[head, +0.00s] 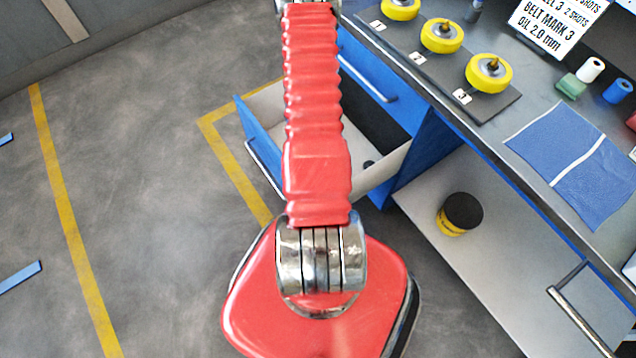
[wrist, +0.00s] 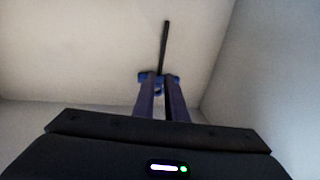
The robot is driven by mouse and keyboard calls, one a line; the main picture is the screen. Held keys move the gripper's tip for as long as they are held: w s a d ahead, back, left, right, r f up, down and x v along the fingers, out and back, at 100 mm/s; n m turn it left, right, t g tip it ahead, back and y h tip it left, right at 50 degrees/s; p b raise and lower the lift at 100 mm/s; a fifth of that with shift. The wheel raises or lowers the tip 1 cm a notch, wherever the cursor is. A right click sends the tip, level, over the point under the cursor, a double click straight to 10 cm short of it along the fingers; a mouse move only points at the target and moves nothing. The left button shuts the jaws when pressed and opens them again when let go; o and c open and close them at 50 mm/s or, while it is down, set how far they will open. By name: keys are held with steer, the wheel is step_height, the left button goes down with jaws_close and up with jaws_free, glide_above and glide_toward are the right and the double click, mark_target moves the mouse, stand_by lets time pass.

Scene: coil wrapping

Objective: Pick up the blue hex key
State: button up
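In the wrist view, the hex key shows as a blue crosspiece (wrist: 143,77) with a thin dark shaft (wrist: 165,42) pointing up the picture, against a pale surface. My gripper (wrist: 160,77) has its two fingers close together, with a narrow gap between them. Their tips overlap the middle of the crosspiece, and blue shows on both outer sides. The fingertips hide the contact area, so I cannot tell whether they clamp the key or stand just above it. My gripper does not show clearly in the head view.
Pale walls surround the key in the wrist view. In the head view, an open blue drawer (head: 262,147) lies partly behind my red arm. The workbench (head: 500,125) holds yellow rollers (head: 488,72) and a blue cloth (head: 572,165). A black-and-yellow tin (head: 460,213) stands on the lower shelf.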

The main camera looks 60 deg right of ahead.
steer(key=shift+s+f, duration=0.25)
steer(key=shift+f, duration=1.05)
steer(key=shift+s+f, duration=0.25)
steer(key=shift+f, duration=1)
steer(key=shift+c, duration=0.6)
jaws_close()
steer(key=shift+r, duration=0.1)
step_height(320, 180, up, 10)
